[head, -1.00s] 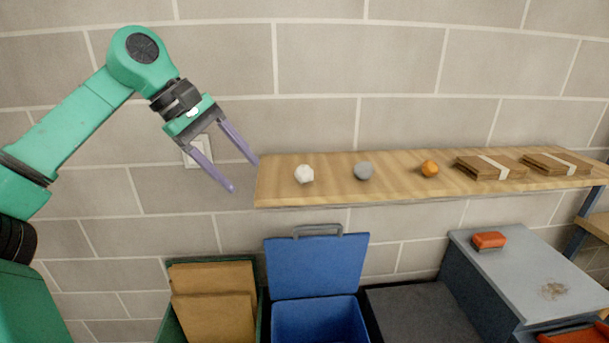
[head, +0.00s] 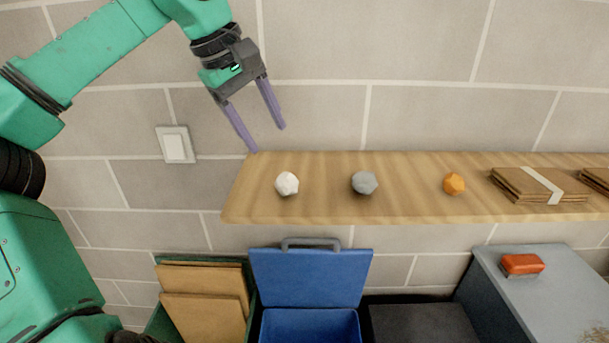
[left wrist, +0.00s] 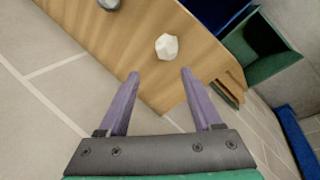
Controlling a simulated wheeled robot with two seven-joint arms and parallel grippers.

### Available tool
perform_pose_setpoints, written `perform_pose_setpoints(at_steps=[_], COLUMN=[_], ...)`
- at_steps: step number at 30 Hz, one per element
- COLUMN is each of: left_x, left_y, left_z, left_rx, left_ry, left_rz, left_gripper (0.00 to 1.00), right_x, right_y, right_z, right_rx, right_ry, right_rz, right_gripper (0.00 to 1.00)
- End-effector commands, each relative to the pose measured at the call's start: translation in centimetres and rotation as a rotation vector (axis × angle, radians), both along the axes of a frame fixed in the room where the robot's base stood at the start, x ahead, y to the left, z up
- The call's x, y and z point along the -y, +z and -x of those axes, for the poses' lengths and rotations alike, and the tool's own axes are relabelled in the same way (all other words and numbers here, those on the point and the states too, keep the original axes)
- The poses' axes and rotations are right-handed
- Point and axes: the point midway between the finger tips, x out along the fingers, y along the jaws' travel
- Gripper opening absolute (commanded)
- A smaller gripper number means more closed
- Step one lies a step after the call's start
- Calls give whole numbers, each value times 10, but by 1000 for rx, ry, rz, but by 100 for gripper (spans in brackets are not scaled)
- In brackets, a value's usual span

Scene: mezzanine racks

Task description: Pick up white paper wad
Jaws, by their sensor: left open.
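The white paper wad (head: 287,184) sits near the left end of the wooden shelf (head: 320,212). My left gripper (head: 268,140) is open and empty, above and slightly left of the wad in the head view. In the left wrist view the wad (left wrist: 166,46) lies beyond the tips of the two purple fingers (left wrist: 160,74), roughly in line with the gap between them and not touching them. My right gripper is not in view.
A grey wad (head: 364,183), an orange wad (head: 454,184) and strapped cardboard (head: 540,186) lie along the shelf to the right. Below are an open blue bin (head: 310,278), a cardboard-filled green bin (head: 205,300) and a grey cabinet (head: 530,290) with a red-orange object (head: 522,264).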

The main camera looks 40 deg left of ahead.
Motion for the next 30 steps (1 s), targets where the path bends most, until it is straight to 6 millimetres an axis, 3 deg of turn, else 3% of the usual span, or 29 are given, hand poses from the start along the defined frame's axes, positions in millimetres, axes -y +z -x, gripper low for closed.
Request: perform_pose_setpoints(at_steps=[6,9,12,18,26,30], left_x=[5,6,6,7,7,7], left_y=[-50,-64,-74,-107,-118,-118], left_z=[-21,-28,-33,-49,-52,-52], left_rx=[-1,0,-3,-3,1,1], left_ry=[-5,-2,-3,-2,-1,-1], left_rz=[4,2,4,3,1,1], left_gripper=[66,66,66,66,66,13], right_x=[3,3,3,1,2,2], right_y=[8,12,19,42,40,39], right_z=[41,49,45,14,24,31], right_rx=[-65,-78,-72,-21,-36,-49], right_ry=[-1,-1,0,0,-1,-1], right_rz=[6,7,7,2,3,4], right_gripper=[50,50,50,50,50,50])
